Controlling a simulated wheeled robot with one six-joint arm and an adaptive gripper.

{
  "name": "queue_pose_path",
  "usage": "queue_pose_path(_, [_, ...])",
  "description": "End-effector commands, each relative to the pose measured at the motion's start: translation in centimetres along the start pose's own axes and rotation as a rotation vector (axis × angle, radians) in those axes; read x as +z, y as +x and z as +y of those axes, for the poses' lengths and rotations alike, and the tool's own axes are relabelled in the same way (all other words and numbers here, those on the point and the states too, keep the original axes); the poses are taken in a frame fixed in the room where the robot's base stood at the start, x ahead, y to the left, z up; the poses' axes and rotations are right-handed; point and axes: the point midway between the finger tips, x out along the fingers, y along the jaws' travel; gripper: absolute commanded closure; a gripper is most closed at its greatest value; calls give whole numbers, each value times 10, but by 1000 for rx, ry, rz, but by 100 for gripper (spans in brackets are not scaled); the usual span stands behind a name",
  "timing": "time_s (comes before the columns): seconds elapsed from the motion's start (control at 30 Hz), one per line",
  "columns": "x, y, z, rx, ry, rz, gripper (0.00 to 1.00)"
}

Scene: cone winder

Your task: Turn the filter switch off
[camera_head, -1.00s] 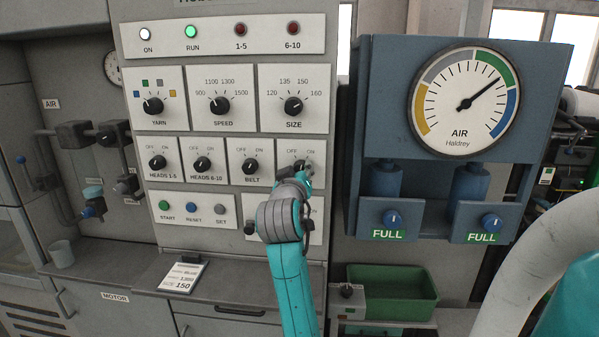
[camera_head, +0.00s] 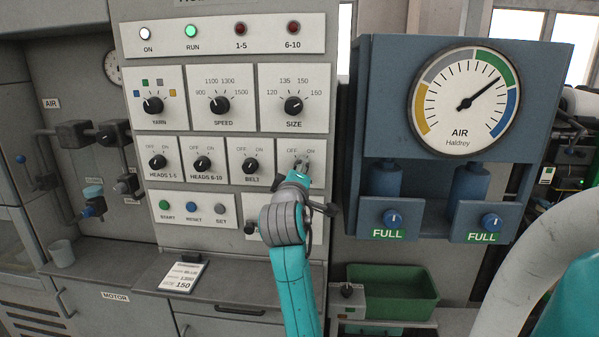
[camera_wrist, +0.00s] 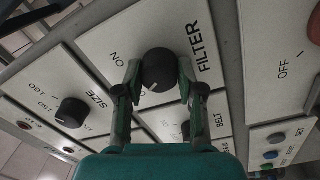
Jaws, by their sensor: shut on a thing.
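The filter switch is a round black knob (camera_wrist: 158,70) on a white panel marked FILTER in the wrist view. Its white mark is on the lower side of the knob, away from the ON label; the OFF label is hidden, apparently behind a finger. My gripper (camera_wrist: 160,76) has one finger on each side of the knob and is shut on it. In the head view, my gripper (camera_head: 302,167) covers most of the knob at the right end of the switch row.
The belt switch (camera_head: 251,165) is just left of my gripper, and the size switch (camera_head: 293,104) is above. Colored push buttons (camera_head: 193,208) sit lower left. The blue air gauge box (camera_head: 357,110) stands to the right. A green bin (camera_head: 400,290) is low at right.

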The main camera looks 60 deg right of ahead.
Motion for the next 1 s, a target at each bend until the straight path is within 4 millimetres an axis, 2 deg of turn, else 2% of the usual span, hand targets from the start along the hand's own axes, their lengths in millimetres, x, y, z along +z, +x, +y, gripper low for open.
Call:
queue_pose_path(0.57, [0,0,-1,-2,-36,2,97])
queue_pose_path(0.6, [0,0,-1,-3,-36,2,57])
queue_pose_path(0.7, [0,0,-1,-2,-36,2,37])
queue_pose_path(1.0, [0,-1,0,-1,-35,2,37])
